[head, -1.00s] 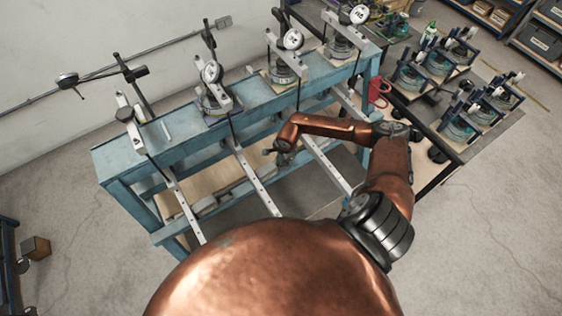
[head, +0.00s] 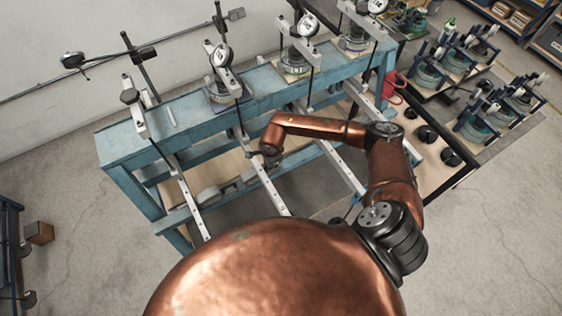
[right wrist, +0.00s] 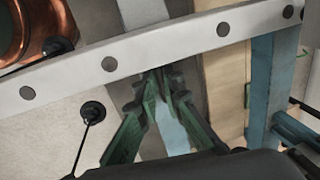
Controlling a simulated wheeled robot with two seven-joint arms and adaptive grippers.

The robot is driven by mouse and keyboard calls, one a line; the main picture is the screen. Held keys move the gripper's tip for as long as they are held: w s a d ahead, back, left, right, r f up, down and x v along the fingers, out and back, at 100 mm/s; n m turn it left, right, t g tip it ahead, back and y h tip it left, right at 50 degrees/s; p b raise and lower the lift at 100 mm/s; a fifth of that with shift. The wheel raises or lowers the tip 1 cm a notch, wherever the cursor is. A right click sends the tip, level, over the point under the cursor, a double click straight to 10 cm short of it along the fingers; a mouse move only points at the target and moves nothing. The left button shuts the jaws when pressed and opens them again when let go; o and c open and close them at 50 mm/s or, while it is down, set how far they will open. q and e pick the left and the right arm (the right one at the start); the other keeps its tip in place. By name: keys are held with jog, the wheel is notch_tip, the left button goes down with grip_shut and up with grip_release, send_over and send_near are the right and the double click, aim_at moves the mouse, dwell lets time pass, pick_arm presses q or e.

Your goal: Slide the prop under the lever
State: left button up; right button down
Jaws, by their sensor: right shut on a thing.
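The levers are pale metal bars with holes, reaching out from a blue bench. My right gripper (head: 262,156) is beside the second lever from the left (head: 262,172), low in front of the bench. In the right wrist view this lever (right wrist: 222,29) crosses close to the green fingers (right wrist: 164,84). The fingers are closed together, one on each side along the bar's length, with their tips at the bar's lower edge. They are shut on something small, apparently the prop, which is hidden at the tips. I cannot tell whether it touches the lever. My left gripper is out of view.
Another lever (head: 185,195) lies to the left and one (head: 343,168) to the right. The blue bench (head: 125,145) has dial gauges on top. Grey rounded blocks (head: 210,195) are on the lower level. A dark round piece on a rod (right wrist: 92,110) is near the fingers.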

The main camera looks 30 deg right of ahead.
jog(key=shift+a, duration=0.45)
jog(key=shift+s, duration=0.1)
jog(key=c, duration=2.1)
grip_release()
jog(key=shift+o, duration=0.3)
jog(key=shift+d, duration=0.3)
jog(key=shift+r, duration=0.45)
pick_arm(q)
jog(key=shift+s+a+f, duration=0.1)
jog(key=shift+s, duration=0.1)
pick_arm(e)
notch_tip(320, 180, up, 11)
jog(key=s, duration=0.2)
jog(key=shift+s+f, duration=0.2)
